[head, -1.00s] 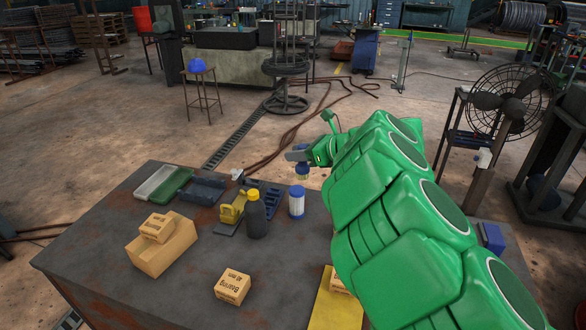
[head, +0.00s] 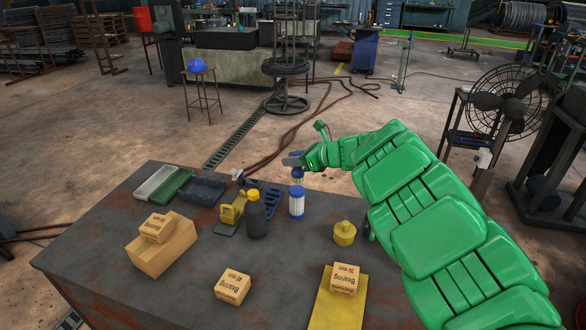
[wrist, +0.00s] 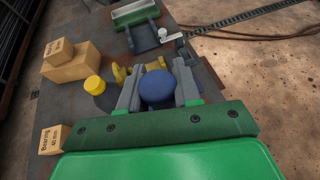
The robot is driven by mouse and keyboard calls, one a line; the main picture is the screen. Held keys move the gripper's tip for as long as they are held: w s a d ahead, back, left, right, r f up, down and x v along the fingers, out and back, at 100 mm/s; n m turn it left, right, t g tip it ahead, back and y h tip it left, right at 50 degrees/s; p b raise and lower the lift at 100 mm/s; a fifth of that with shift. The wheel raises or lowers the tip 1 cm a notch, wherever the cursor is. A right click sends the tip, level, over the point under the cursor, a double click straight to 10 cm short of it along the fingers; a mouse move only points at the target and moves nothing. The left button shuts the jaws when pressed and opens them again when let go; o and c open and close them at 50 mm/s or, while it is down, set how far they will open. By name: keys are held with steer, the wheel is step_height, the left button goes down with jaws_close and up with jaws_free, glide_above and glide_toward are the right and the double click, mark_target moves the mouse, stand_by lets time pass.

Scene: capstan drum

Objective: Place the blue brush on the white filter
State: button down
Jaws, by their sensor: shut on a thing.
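The white filter (head: 297,207) is an upright white cylinder with blue ends. It stands on the dark table near its far edge. My gripper (head: 293,160) is above it, shut on the blue brush (head: 297,173). In the wrist view the brush's round blue top (wrist: 158,87) sits between the two grey fingers of my gripper (wrist: 157,92). The filter is hidden in the wrist view.
A black bottle with a yellow cap (head: 256,217) and a yellow tool (head: 231,210) stand left of the filter. A yellow can (head: 344,233) is to its right. Bearing boxes (head: 232,287) are at the front. The front middle of the table (head: 285,265) is clear.

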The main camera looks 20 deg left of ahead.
steer(key=shift+w+a+f, duration=0.15)
steer(key=shift+w+f, duration=0.05)
steer(key=shift+f, duration=0.05)
steer(key=shift+w+a+f, duration=0.1)
steer(key=shift+w+f, duration=0.05)
steer(key=shift+f, duration=0.8)
steer(key=shift+w+a+f, duration=0.1)
steer(key=shift+f, duration=0.8)
steer(key=shift+d+f, duration=0.1)
steer(key=c, duration=0.8)
jaws_free()
steer(key=shift+d+r, duration=0.15)
steer(key=shift+r, duration=0.05)
steer(key=v, duration=1.1)
steer(key=shift+s+d, duration=0.15)
steer(key=shift+d, duration=0.15)
